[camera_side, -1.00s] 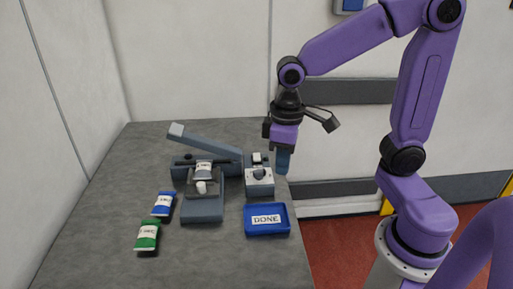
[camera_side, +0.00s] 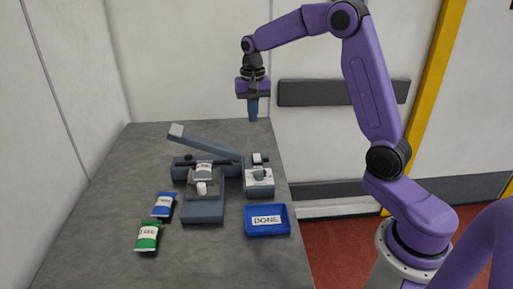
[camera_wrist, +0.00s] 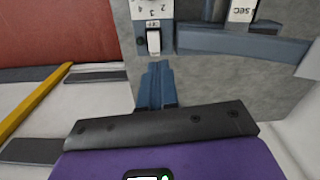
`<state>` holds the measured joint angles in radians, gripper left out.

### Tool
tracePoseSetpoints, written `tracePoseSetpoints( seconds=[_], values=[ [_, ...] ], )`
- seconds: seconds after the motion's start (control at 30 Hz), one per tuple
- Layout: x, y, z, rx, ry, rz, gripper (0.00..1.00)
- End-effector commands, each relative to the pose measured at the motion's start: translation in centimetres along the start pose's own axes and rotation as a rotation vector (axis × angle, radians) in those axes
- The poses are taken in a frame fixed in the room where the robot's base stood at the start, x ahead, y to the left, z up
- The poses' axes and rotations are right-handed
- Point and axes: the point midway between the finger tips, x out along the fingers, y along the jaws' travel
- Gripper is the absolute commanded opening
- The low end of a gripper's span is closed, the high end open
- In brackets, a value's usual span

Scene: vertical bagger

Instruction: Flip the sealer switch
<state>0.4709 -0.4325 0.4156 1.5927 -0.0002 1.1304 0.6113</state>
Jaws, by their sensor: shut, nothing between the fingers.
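The sealer (camera_side: 205,205) stands on the table with its lever arm raised. Its grey control box (camera_side: 260,190) is on the right side, with a dial (camera_side: 258,174) on its pale face. A small white switch (camera_side: 257,158) sits at the far end of the box. My gripper (camera_side: 253,119) is shut and empty, pointing down, raised behind the control box and apart from the switch. Its closed blue fingers (camera_wrist: 157,68) show in the wrist view.
A blue tray (camera_side: 267,232) labelled DONE is in front of the control box. The table's left side is clear.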

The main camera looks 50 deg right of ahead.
Motion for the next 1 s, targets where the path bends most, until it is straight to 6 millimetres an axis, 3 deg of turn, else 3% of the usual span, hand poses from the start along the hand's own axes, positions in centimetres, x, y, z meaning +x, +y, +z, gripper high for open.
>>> tracePoseSetpoints(
  seconds=[0.1, 0.23, 0.7, 0.87, 1.0],
  values=[
    [0.3, 1.0, -1.8, 0.079, -0.002, 0.002, 0.00],
    [0.5, 1.6, -2.8, 0.124, -0.003, 0.002, 0.00],
    [0.7, 1.8, -3.1, 0.137, -0.003, 0.002, 0.00],
    [2.1, 1.8, -3.1, 0.136, -0.005, 0.004, 0.00],
    [4.5, 1.9, -3.0, 0.136, -0.006, 0.005, 0.00]
  ],
)
